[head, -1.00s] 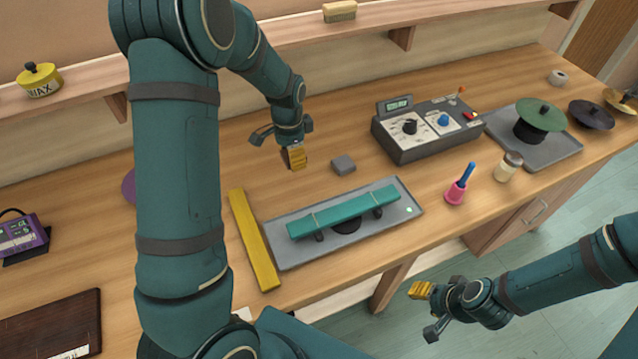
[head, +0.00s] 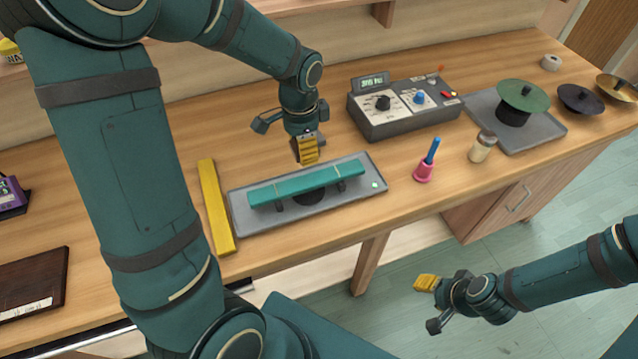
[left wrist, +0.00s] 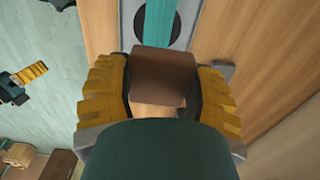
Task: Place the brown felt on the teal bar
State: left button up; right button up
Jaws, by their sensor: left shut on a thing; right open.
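The teal bar (head: 306,182) lies across supports on a grey tray (head: 235,213) at the middle of the bench. It also shows in the left wrist view (left wrist: 155,22). My left gripper (head: 306,155) is just behind the bar, pointing down. In the left wrist view it is shut on the brown felt (left wrist: 164,77), a small block between its yellow finger pads. The felt is hidden behind the fingers in the head view; I cannot tell whether it touches the bench. My right gripper (head: 428,304) is open and empty, in front of the bench.
A yellow bar (head: 216,205) lies left of the tray. A grey control box (head: 405,110) stands behind right. A pink holder with a blue stick (head: 424,172) and a small jar (head: 482,148) stand right. A green disc (head: 523,95) sits on another tray.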

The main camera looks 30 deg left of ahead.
pick_arm(q)
jog(key=shift+s+d, duration=0.1)
jog(key=shift+d, duration=0.1)
jog(key=shift+f, duration=0.35)
jog(key=b, duration=0.1)
send_over(306, 181)
notch_tip(306, 181, down, 5)
jog(key=shift+f, duration=0.1)
notch_tip(306, 181, down, 3)
jog(key=shift+f+b, duration=0.2)
jog(key=shift+b, duration=0.1)
jog(key=shift+f, duration=0.3)
